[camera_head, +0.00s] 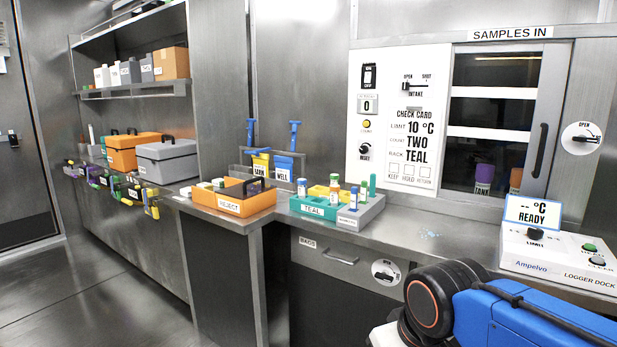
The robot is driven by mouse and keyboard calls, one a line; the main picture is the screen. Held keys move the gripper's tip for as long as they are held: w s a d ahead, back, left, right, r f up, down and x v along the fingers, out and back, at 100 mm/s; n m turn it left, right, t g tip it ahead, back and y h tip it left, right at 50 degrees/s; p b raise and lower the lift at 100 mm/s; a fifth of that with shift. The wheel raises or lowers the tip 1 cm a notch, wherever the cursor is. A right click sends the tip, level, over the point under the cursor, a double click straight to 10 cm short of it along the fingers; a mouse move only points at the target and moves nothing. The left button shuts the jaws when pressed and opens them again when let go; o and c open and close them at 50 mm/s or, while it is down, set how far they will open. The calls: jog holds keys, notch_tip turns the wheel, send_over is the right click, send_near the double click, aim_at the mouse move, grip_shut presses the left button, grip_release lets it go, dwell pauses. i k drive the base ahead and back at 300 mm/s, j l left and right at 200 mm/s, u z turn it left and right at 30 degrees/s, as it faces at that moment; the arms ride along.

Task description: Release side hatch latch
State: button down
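The side hatch (540,150), under a SAMPLES IN sign, has a dark glazed pane and a vertical black handle at its right edge. The pane appears closed. Its latch (581,137) is a round white plate to the right of the hatch, with OPEN printed at the top and a black lever lying roughly horizontal. Part of my blue arm with a black and orange joint fills the lower right, well below the latch. My gripper is not visible in this view.
A logger dock (560,262) with a display stands on the counter below the hatch. A teal rack (315,207) with vials and an orange reject box (233,198) stand further left. Another OPEN latch (386,272) is on the cupboard under the counter. Open floor lies at left.

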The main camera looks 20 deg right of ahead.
aim_at(581, 138)
jog(key=z, duration=1.75)
